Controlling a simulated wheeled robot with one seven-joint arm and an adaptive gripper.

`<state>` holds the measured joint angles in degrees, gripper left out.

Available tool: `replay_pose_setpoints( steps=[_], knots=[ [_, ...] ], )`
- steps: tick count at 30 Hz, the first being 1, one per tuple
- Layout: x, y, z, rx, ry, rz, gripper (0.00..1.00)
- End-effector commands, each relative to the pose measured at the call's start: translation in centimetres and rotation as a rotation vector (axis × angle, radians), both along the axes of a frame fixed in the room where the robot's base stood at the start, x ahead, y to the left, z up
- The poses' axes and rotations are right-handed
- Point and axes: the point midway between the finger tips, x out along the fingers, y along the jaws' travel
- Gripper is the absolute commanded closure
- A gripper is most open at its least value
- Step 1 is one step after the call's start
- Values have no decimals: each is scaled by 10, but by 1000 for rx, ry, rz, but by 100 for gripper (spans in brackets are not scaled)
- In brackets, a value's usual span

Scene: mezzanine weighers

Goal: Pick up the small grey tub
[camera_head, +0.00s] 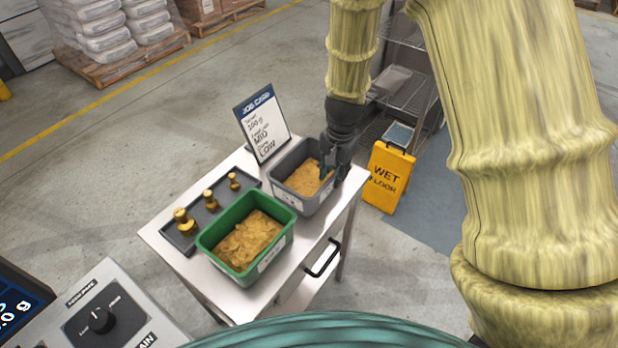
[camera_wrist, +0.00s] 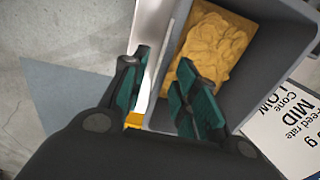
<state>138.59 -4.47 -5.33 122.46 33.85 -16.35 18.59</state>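The small grey tub (camera_head: 292,199) stands on the cart top behind the green tub and holds tan, crumbly contents. My gripper (camera_head: 329,166) points down at the tub's right wall. In the wrist view the grey tub (camera_wrist: 258,75) fills the upper right. There my gripper (camera_wrist: 163,85) is open and straddles the tub's wall, with one finger over the inside and the other outside, above the pale cart edge. Gaps show between the fingers and the wall. Whether a fingertip touches the contents is hard to tell.
A green tub (camera_head: 217,262) with similar contents stands in front. A dark tray (camera_head: 183,242) with brass weights lies to the left. A job card (camera_head: 262,122) stands behind the grey tub. A yellow wet-floor sign (camera_head: 387,178) stands on the floor right of the cart (camera_head: 160,243).

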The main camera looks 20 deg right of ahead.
Motion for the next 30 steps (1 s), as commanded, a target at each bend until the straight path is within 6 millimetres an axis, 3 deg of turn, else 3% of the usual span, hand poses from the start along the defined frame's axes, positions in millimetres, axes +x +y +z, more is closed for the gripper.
replay_pose_setpoints(
  steps=[18, 29, 30],
  knots=[
    [3, 4, -46, 0, 1, 0, 71],
    [4, 4, -52, 0, 0, 0, 71],
    [4, 4, -52, 0, 0, 0, 74]
  ],
)
